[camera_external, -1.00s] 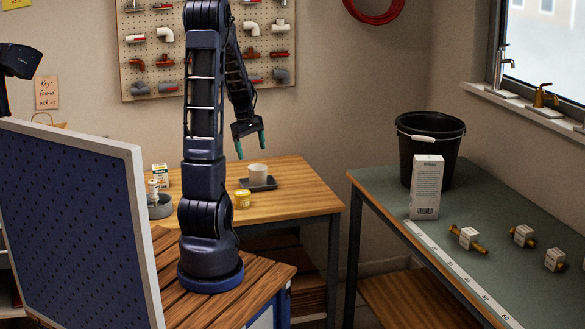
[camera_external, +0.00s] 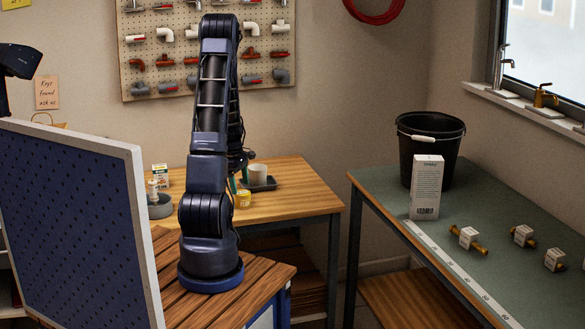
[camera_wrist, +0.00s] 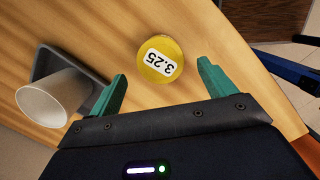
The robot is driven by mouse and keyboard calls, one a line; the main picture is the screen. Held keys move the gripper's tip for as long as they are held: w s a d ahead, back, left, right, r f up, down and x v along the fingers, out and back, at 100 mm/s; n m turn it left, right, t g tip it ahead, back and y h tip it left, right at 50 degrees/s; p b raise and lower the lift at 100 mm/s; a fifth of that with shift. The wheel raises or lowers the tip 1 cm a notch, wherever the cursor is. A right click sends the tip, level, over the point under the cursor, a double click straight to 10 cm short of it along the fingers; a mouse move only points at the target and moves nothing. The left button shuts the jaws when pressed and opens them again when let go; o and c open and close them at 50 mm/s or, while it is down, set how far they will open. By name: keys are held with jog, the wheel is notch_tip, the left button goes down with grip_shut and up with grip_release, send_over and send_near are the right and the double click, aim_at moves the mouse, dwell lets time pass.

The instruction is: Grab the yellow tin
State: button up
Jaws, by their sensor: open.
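The yellow tin (camera_external: 243,199) stands on the wooden table, near its front edge, in the external view. In the external view my gripper (camera_external: 238,184) is low by the tin and partly hidden behind my arm. Nothing is held.
A grey bowl (camera_external: 160,207) and a small box (camera_external: 160,175) are at the table's left. Bare wood lies right of the tin.

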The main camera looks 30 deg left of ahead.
aim_at(242, 192)
jog(key=shift+d+f, duration=0.15)
jog(key=shift+f, duration=0.95)
jog(key=shift+d+f, duration=0.2)
jog(key=shift+f, duration=0.9)
jog(key=shift+d+f, duration=0.15)
jog(key=shift+f, duration=0.95)
jog(key=c, duration=1.1)
jog(key=shift+r, duration=0.15)
jog(key=shift+c, duration=0.2)
